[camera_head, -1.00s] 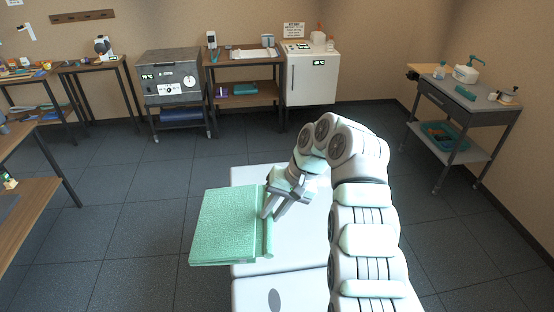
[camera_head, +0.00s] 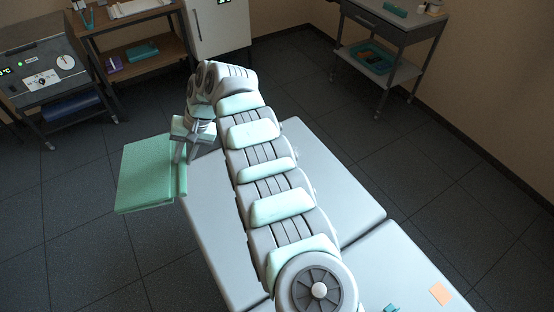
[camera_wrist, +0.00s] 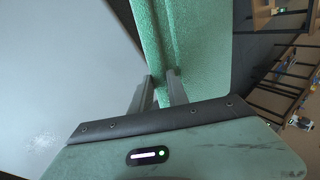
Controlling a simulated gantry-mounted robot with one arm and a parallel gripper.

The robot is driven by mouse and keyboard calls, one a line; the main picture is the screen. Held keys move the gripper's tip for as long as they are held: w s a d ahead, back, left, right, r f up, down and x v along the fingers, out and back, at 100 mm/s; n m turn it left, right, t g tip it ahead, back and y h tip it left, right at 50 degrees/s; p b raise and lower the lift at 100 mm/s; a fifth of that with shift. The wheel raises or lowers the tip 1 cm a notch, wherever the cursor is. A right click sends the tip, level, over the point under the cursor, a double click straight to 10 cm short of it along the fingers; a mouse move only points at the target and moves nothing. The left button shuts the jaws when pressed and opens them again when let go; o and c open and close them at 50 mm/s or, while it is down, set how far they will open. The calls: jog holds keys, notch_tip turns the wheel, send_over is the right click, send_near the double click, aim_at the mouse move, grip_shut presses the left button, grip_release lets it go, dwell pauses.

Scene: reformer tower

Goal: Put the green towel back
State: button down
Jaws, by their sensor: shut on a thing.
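The green towel (camera_head: 147,175) is a folded, flat light-green rectangle with a thicker rolled edge on its right side. In the wrist view my gripper's fingers (camera_wrist: 163,92) close on the towel's green edge (camera_wrist: 150,38), and the towel's wider part (camera_wrist: 205,50) spreads to the right. Whether the towel touches the base top is hard to tell.
A shelf table (camera_head: 133,18) at the back holds a green folded item (camera_head: 142,52) and a purple item on its lower shelf. A grey oven (camera_head: 48,75) stands left of it, a white fridge (camera_head: 220,25) right. A grey cart (camera_head: 400,30) carries a teal bin (camera_head: 372,56). The floor between is clear.

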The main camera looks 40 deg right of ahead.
jog(key=s+d+f+m+t+h, duration=0.1)
jog(key=s+d+f+m, duration=0.2)
jog(key=d, duration=0.6)
jog(key=s+d+f+m+t+h+b, duration=0.1)
jog(key=s+d+f+m, duration=0.2)
jog(key=d+f, duration=0.4)
jog(key=s+d+f+m+t+h, duration=0.1)
jog(key=s+d+f+m, duration=0.2)
jog(key=d, duration=0.8)
notch_tip(320, 180, down, 3)
jog(key=shift+s+d+r+b, duration=0.15)
jog(key=shift+s+d+b, duration=0.25)
jog(key=shift+s, duration=0.55)
jog(key=shift+a+r+t+p, duration=0.15)
jog(key=shift+t+p, duration=0.15)
jog(key=shift+p, duration=0.5)
jog(key=shift+s, duration=0.1)
notch_tip(320, 180, down, 6)
jog(key=b, duration=0.4)
jog(key=shift+b, duration=0.4)
jog(key=shift+f+b, duration=1.4)
jog(key=shift+f, duration=0.3)
jog(key=c, duration=1.2)
grip_release()
jog(key=shift+r, duration=0.1)
